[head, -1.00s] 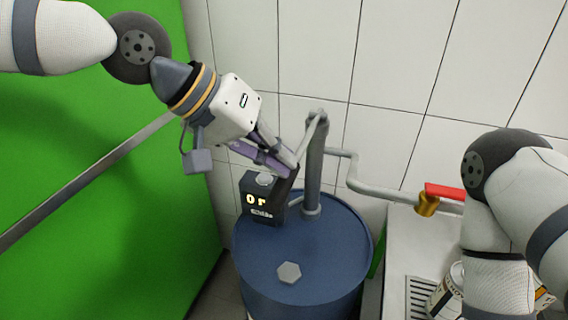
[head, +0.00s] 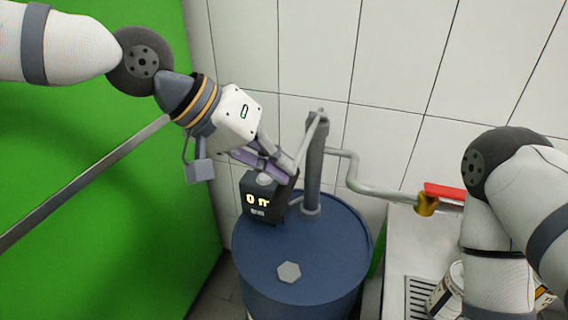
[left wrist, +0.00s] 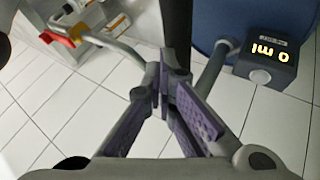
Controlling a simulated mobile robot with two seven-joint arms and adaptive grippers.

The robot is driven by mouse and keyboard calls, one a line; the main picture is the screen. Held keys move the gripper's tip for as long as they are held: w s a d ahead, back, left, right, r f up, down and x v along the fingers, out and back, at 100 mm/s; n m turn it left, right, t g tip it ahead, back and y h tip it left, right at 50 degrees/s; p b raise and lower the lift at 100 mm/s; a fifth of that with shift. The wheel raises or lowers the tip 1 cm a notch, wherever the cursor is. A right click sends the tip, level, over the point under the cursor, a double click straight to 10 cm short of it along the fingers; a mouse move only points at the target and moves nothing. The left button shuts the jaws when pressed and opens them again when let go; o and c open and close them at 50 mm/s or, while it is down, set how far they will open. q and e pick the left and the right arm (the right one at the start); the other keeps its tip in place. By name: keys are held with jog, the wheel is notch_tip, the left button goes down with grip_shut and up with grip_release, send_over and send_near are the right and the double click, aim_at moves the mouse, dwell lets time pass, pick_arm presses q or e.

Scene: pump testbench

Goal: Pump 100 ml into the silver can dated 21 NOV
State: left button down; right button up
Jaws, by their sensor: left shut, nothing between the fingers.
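My left gripper (head: 286,168) is shut and empty, in front of the grey pump column (head: 314,165) and just above the black display box (head: 262,206). Its closed purple-padded fingers also show in the left wrist view (left wrist: 166,85). Whether they touch the pump is unclear. The display (left wrist: 268,60) reads "0 ml" in the left wrist view. The column stands on a blue drum (head: 325,255). A can (head: 440,302) at the lower right of the head view is partly hidden by my right arm; its colour and date cannot be told.
A grey pipe (head: 375,190) runs right from the pump to a brass valve with a red handle (head: 443,191). A white counter (head: 404,235) with a drain grate (head: 417,298) lies below. A green panel (head: 90,230) is at left; a tiled wall stands behind.

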aim_at(279, 194)
pick_arm(q)
jog(key=shift+s+a+f, duration=0.1)
jog(key=shift+s+f, duration=0.05)
jog(key=shift+f, duration=1.3)
jog(key=shift+s+f, duration=0.15)
jog(key=shift+f, duration=1.3)
dwell(1.9)
jog(key=shift+r, duration=0.1)
dwell(0.3)
jog(key=shift+w+d+r, duration=0.1)
jog(key=shift+w+r, duration=0.05)
jog(key=shift+r, duration=1.55)
jog(key=shift+w+d+r, duration=0.1)
jog(key=shift+w+r, duration=0.1)
jog(key=shift+r, duration=1.45)
jog(key=shift+w+r, duration=0.15)
jog(key=shift+r, duration=1.55)
jog(key=shift+r, duration=0.1)
jog(key=shift+w+r, duration=0.15)
jog(key=shift+r, duration=1.05)
jog(key=shift+w+r, duration=0.15)
jog(key=shift+r, duration=1.05)
